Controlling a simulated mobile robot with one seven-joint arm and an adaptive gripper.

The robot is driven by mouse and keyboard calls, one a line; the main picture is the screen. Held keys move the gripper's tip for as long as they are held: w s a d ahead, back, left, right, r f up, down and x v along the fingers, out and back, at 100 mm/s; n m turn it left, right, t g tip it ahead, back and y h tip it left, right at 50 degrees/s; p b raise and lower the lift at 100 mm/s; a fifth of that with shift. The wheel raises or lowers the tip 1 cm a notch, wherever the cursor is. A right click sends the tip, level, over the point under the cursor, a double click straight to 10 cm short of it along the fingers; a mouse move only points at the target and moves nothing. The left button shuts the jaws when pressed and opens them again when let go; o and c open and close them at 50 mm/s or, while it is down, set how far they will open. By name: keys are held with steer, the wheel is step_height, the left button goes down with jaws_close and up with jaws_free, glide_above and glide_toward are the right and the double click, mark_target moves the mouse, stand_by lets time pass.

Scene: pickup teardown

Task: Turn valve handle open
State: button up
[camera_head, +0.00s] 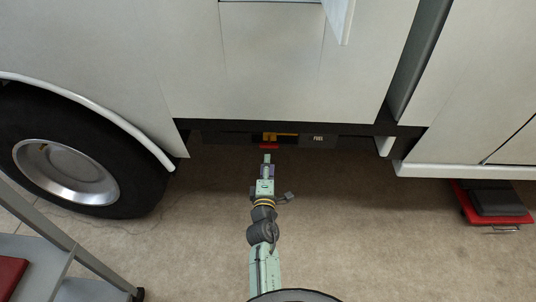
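A small red piece (269,147), which looks like the valve handle, shows under the vehicle's lower edge, near the middle of the view. A yellow-orange fitting (285,135) sits just above it on a dark panel marked FUEL (318,138). My arm reaches up from the bottom of the view. My gripper (267,156) is just below the red piece in the picture. It is too small to tell whether it touches the red piece or whether its fingers are open or shut. The handle's exact angle is also unclear.
The white vehicle side (270,60) fills the top. A large tyre (80,160) stands at left. A grey cart (50,255) with a red item is at lower left. A red and black creeper (490,203) lies at right. The floor beside my arm is clear.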

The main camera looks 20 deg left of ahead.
steer(key=shift+v, duration=1.35)
